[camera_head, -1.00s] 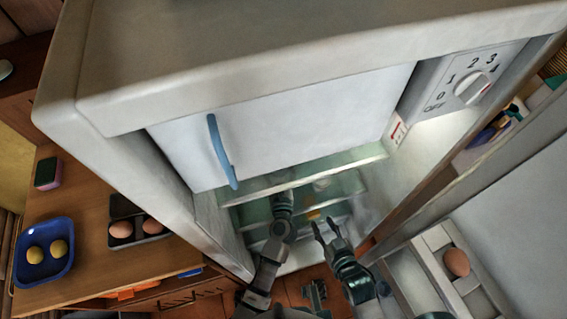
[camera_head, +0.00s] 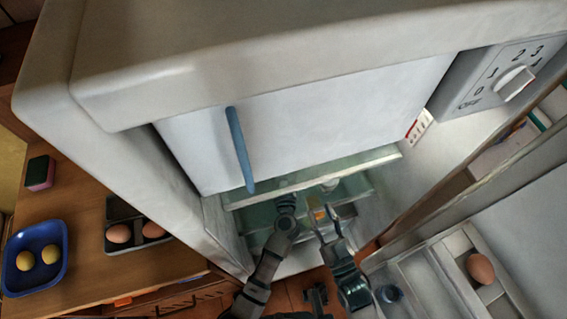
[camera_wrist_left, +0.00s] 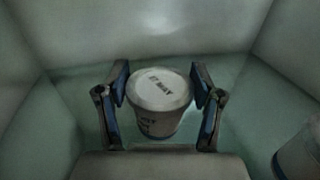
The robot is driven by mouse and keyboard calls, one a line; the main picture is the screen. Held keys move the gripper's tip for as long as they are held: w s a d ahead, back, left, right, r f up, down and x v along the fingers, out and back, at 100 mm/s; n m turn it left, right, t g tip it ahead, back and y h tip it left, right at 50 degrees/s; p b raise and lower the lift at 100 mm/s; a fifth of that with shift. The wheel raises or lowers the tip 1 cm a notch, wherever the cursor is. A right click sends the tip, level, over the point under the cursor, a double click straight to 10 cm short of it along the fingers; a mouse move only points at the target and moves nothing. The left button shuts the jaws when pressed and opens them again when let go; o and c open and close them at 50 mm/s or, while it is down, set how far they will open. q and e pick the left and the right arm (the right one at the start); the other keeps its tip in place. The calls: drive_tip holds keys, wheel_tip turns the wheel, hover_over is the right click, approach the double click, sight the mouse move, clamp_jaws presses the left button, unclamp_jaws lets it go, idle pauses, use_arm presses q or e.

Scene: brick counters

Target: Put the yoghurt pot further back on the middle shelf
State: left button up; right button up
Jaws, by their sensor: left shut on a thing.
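The yoghurt pot (camera_wrist_left: 161,100), white with dark lettering on its lid and side, is upright between the blue-padded fingers of my left gripper (camera_wrist_left: 161,98) in the left wrist view. The gripper is shut on it, one finger at each side. A greenish shelf surface lies below and around it; I cannot tell whether the pot touches it. In the head view my left arm (camera_head: 266,270) reaches into the open fridge, and its fingers and the pot are hidden or too small to make out. My right gripper (camera_head: 325,220) is open and empty in front of the shelves.
Another pale container (camera_wrist_left: 300,150) stands at the right edge of the wrist view. Fridge walls enclose the shelf on both sides. A glass shelf edge (camera_head: 310,178) runs below the white freezer door (camera_head: 320,110). The open fridge door with an egg (camera_head: 481,268) is on the right.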

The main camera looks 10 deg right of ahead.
use_arm(q)
drive_tip(key=o, duration=1.3)
drive_tip(key=shift+a, duration=0.25)
drive_tip(key=shift+o, duration=0.2)
drive_tip(key=shift+d, duration=0.85)
drive_tip(key=s, duration=0.3)
drive_tip(key=s+a+p, duration=0.1)
drive_tip(key=s, duration=0.7)
drive_tip(key=shift+a, duration=0.25)
drive_tip(key=shift+s+d, duration=0.4)
drive_tip(key=shift+s, duration=0.1)
drive_tip(key=shift+a, duration=0.45)
use_arm(e)
drive_tip(key=f+g, duration=0.1)
drive_tip(key=f, duration=0.1)
drive_tip(key=f+g, duration=0.1)
drive_tip(key=shift+s+d+f+g+h, duration=0.1)
drive_tip(key=shift+d+f+g+h, duration=0.2)
drive_tip(key=shift+h, duration=0.1)
use_arm(q)
drive_tip(key=shift+d, duration=0.1)
use_arm(e)
drive_tip(key=shift+s+d, duration=0.1)
